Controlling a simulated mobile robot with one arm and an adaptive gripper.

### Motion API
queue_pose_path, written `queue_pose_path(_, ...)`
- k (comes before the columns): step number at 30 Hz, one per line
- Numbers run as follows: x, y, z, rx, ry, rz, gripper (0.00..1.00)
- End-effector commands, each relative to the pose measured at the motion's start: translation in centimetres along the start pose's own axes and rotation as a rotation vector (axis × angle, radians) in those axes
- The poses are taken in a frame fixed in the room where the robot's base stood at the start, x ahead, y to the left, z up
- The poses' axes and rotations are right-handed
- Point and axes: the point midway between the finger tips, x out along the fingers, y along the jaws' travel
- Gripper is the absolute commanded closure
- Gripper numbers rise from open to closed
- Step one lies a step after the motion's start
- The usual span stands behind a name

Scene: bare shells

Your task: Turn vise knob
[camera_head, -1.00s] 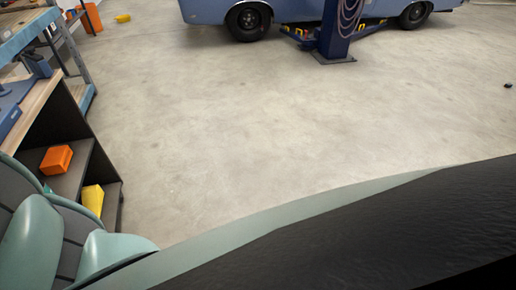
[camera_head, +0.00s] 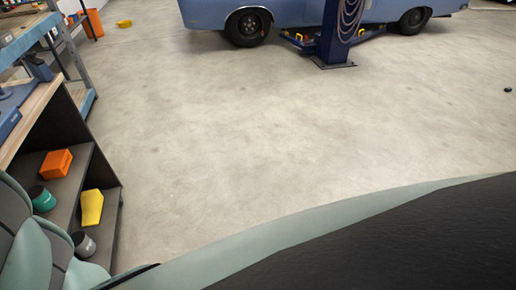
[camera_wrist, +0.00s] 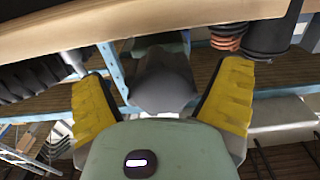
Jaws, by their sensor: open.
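My gripper (camera_wrist: 163,80) is open in the wrist view, with its two yellow-padded fingers wide apart. A grey shape shows between the fingers; I cannot tell what it is. No vise knob can be made out in either view. In the head view a blue tool (camera_head: 38,68), possibly part of the vise, stands at the back of the workbench (camera_head: 34,118) at the left edge. More blue metal (camera_head: 8,118) lies on the bench and is cut off by the picture edge. My gripper is not seen in the head view, only my pale green arm.
Shelves under the bench hold an orange box (camera_head: 56,163), a yellow container (camera_head: 91,207), a green can (camera_head: 42,199) and a grey can (camera_head: 84,243). A wooden edge (camera_wrist: 130,25) runs close above the fingers. The concrete floor (camera_head: 240,140) is clear up to the blue car (camera_head: 295,12).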

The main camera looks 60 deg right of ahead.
Motion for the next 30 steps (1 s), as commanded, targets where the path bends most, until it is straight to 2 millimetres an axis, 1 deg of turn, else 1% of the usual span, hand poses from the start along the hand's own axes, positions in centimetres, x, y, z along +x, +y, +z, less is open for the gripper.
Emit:
queue_pose_path(7,0.02,-0.06,0.03,0.000,-0.001,-0.001,0.09)
queue_pose_path(8,0.01,-0.06,0.04,0.000,-0.001,-0.001,0.10)
queue_pose_path(26,-0.01,-0.03,0.05,0.000,-0.001,-0.001,0.72)
queue_pose_path(30,-0.01,-0.03,0.08,0.004,-0.001,-0.001,0.73)
